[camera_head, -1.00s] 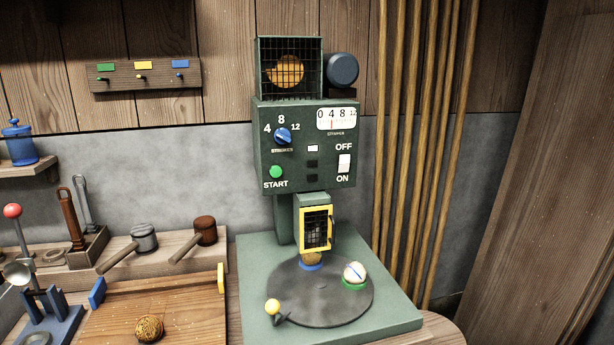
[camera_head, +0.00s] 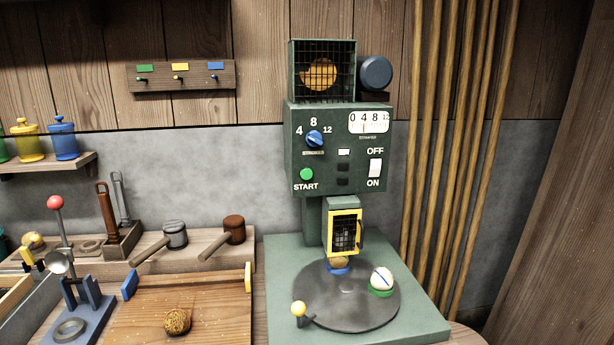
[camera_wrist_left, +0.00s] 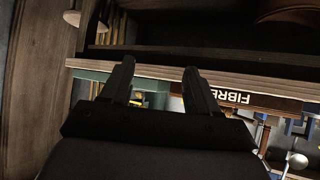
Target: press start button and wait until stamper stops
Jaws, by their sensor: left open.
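The green stamper machine (camera_head: 300,150) stands at the back of the bench in the head view. Its green START button (camera_head: 306,174) is at the lower left of the front panel. A blue strokes knob (camera_head: 314,138) sits above it, and a white OFF/ON switch (camera_head: 375,168) is to the right. A strokes gauge (camera_head: 369,122) is at the upper right. Below, a yellow-framed guard (camera_head: 344,232) stands over the round dark turntable (camera_head: 345,305), which bears a white ball in a green ring (camera_head: 381,280). My left gripper (camera_wrist_left: 158,75) is open and empty in the left wrist view, away from the button.
A wooden board with a brown ball (camera_head: 177,321) lies left of the machine. Two mallets (camera_head: 220,236) and a red-knobbed lever (camera_head: 56,203) stand further left. Tall wooden poles (camera_head: 455,150) are at the right. The left wrist view shows a bench edge labelled FIBRE (camera_wrist_left: 236,98).

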